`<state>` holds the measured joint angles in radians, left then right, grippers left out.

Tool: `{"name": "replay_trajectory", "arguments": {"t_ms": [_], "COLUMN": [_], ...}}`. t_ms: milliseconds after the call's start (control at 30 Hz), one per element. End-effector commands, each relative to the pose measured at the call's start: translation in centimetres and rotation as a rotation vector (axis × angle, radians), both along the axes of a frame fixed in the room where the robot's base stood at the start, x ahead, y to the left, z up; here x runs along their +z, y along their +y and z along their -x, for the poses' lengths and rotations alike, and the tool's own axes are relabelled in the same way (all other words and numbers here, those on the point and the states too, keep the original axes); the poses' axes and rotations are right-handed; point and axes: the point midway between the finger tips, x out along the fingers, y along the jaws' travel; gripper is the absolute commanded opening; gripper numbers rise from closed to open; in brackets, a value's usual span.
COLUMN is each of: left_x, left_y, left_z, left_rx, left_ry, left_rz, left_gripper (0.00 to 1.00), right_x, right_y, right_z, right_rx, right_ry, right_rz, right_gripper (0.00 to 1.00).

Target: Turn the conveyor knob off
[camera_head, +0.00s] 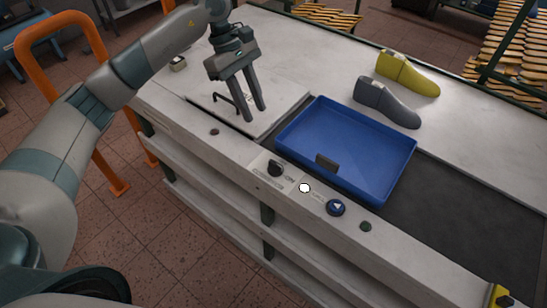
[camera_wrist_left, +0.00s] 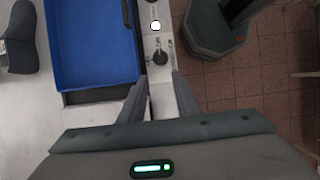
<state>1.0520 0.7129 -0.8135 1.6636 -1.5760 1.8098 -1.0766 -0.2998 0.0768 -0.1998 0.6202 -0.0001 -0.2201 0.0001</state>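The conveyor knob (camera_head: 276,168) is a small black knob on a labelled plate on the front ledge of the workbench. It also shows in the left wrist view (camera_wrist_left: 160,58), beyond my fingertips. The label beside it is too small to read surely. My left gripper (camera_head: 252,115) is above the bench, behind and left of the knob, fingers pointing down and apart. Its fingers also show in the left wrist view (camera_wrist_left: 160,88), with nothing between them, and the knob lies apart from them. My right gripper is not in view.
A blue tray (camera_head: 400,172) sits on the dark belt (camera_head: 460,205) beside the knob. A white button (camera_head: 304,188) and a blue button (camera_head: 336,207) line the ledge. Grey (camera_head: 388,103) and yellow-green (camera_head: 408,74) shoe lasts lie behind the tray. An orange rail (camera_head: 50,27) stands left.

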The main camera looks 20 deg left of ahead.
Motion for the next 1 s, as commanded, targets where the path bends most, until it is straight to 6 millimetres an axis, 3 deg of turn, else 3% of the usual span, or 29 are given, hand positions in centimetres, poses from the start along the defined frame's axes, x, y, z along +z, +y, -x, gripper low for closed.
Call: {"name": "replay_trajectory", "arguments": {"t_ms": [367,1000], "left_x": [-2.2,-12.4], "left_y": [-1.0,-5.1], "left_z": [0.4,2.0], "left_rx": [0.0,0.0], "left_ry": [0.005,0.006], "left_rz": [0.001,0.003], "left_gripper": [0.3,0.3], "right_x": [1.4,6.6], "right_y": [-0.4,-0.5], "right_z": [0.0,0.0], "right_rx": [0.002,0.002], "right_ry": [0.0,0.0], "right_rz": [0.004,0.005], "right_gripper": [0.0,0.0]}}
